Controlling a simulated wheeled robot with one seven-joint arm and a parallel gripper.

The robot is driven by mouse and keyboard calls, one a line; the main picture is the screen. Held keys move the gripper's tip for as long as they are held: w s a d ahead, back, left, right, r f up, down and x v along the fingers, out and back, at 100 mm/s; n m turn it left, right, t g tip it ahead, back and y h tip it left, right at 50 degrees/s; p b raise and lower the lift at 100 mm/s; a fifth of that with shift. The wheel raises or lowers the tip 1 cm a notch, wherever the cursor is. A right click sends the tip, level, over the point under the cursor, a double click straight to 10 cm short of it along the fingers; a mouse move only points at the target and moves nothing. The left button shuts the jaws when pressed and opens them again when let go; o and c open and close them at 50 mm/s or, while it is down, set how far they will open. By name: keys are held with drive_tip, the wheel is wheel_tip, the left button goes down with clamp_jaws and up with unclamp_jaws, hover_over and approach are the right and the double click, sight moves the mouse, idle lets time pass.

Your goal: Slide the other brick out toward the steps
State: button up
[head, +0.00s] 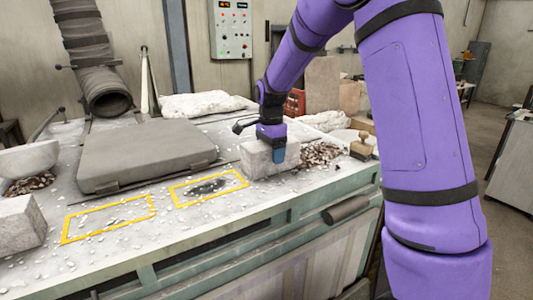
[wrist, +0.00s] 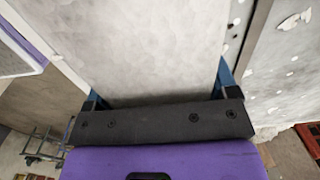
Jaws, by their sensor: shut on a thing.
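A pale grey brick (head: 262,162) is on the bench just right of the right yellow outline. My gripper (head: 279,154) is over it and shut on it, with a blue finger down its near side. In the wrist view the brick (wrist: 150,45) fills the space between the two blue fingers (wrist: 162,88). The brick seems to rest on the bench top; its underside is hidden. Another pale brick (head: 20,222) stands at the left edge of the head view, partly cut off. I cannot make out any steps.
Yellow outlines mark a left area (head: 108,218) and a right area (head: 209,187) with a dark patch; both are free of bricks. A thick grey slab (head: 146,154) lies behind. Brown chips (head: 318,155) and a wooden-handled block (head: 361,148) are right of the brick.

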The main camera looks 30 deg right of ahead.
drive_tip(key=shift+w+d, duration=0.15)
drive_tip(key=shift+d, duration=0.8)
drive_tip(key=o, duration=1.4)
wheel_tip(320, 180, up, 11)
drive_tip(key=shift+f, duration=0.1)
